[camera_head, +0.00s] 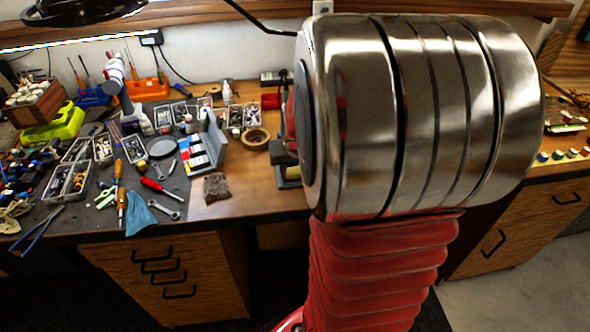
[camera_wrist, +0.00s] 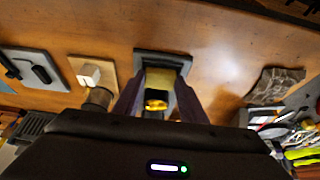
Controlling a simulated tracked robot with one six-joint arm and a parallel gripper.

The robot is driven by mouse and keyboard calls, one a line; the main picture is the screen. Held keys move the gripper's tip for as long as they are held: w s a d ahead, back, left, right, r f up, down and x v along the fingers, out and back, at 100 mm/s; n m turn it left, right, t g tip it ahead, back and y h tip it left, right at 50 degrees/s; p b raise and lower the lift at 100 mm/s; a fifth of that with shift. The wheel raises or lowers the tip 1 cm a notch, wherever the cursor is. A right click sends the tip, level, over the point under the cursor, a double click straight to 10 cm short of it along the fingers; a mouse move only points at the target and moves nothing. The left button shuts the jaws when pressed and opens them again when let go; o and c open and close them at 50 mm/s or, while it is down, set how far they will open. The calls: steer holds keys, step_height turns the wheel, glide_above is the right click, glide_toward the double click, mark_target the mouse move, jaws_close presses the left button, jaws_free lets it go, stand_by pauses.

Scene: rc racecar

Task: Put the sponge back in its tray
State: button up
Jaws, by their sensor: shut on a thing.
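In the wrist view, my gripper (camera_wrist: 159,84) is shut on the sponge (camera_wrist: 164,76), a dull yellow block between its two dark fingers. A small bright yellow patch shows just below it; I cannot tell whether it is part of the sponge. A dark grey square tray (camera_wrist: 160,54) lies on the wooden bench directly beyond the fingertips, its far rim and upper sides showing around the sponge. I cannot tell whether the sponge is above the tray or touching it.
In the wrist view, a pale square board with a white block (camera_wrist: 90,73) and a grey plate (camera_wrist: 38,72) lie left of the tray. A brown rag-like piece (camera_wrist: 275,85) lies right. Bare wood separates them. The head view shows tools and a tape roll (camera_head: 255,138) on the bench.

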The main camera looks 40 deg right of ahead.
steer(key=shift+s+a+f, duration=0.1)
steer(key=shift+s+f, duration=0.1)
steer(key=shift+f, duration=0.2)
steer(key=shift+s+a+f, duration=0.1)
steer(key=shift+s+f, duration=0.05)
steer(key=shift+f, duration=0.25)
steer(key=o, duration=0.9)
steer(key=shift+o, duration=0.2)
steer(key=shift+w+d+r, duration=0.1)
steer(key=shift+w+r, duration=0.2)
steer(key=shift+r, duration=0.4)
steer(key=v, duration=1.2)
steer(key=shift+w, duration=0.2)
steer(key=s+a+r+n+y, duration=0.1)
steer(key=s+a+n, duration=0.2)
steer(key=a, duration=0.9)
steer(key=s+a+r+n+t+y, duration=0.1)
steer(key=s+a+n, duration=0.2)
steer(key=a, duration=0.9)
steer(key=shift+s+a+r+n+t+y, duration=0.15)
steer(key=shift+a+n+t+y, duration=0.15)
steer(key=shift+a+n, duration=0.1)
